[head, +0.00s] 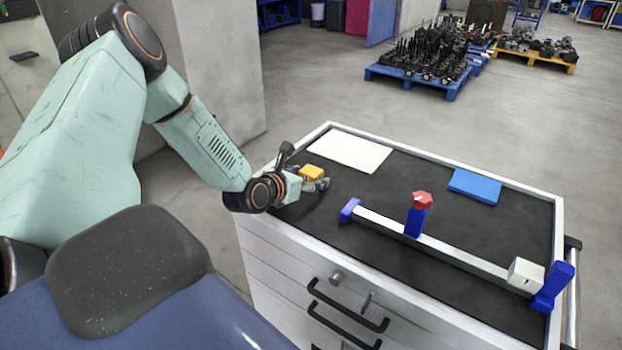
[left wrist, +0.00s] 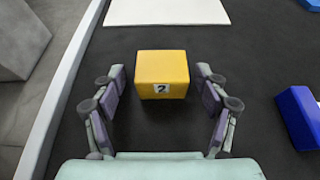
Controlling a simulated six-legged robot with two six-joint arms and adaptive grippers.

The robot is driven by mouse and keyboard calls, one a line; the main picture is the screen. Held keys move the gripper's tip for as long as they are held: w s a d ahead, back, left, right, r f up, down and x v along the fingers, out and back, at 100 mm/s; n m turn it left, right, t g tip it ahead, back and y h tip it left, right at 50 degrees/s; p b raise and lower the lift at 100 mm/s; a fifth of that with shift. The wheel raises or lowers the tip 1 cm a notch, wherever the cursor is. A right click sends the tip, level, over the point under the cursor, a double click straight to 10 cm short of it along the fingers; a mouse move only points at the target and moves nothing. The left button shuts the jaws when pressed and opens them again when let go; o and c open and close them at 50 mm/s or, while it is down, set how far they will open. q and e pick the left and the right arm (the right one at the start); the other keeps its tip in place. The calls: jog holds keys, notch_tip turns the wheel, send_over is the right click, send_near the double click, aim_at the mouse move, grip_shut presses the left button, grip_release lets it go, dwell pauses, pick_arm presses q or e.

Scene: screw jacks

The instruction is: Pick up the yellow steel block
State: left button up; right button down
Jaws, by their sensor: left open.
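The yellow steel block (left wrist: 163,70) stands on the dark top of the cabinet, with a small "2" label on the side facing my left wrist camera. In the head view the block (head: 312,172) is at the left part of the cabinet top. My left gripper (left wrist: 160,92) is open, with one finger on each side of the block's near part. Small gaps show between the fingers and the block. In the head view the gripper (head: 314,181) partly hides the block. My right gripper is in neither view.
A white sheet (head: 349,152) lies behind the block, and a blue plate (head: 474,186) lies at the far right. A white bar (head: 440,246) with blue ends, a red-topped blue piece (head: 416,219) and a white block (head: 525,273) crosses the cabinet top (head: 375,187).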

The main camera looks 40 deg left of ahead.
pick_arm(q)
jog(key=shift+s+r, duration=0.1)
jog(key=shift+d+r, duration=0.1)
jog(key=shift+d, duration=0.1)
jog(key=shift+c, duration=1.4)
jog(key=shift+a, duration=0.15)
jog(key=c, duration=0.9)
grip_shut()
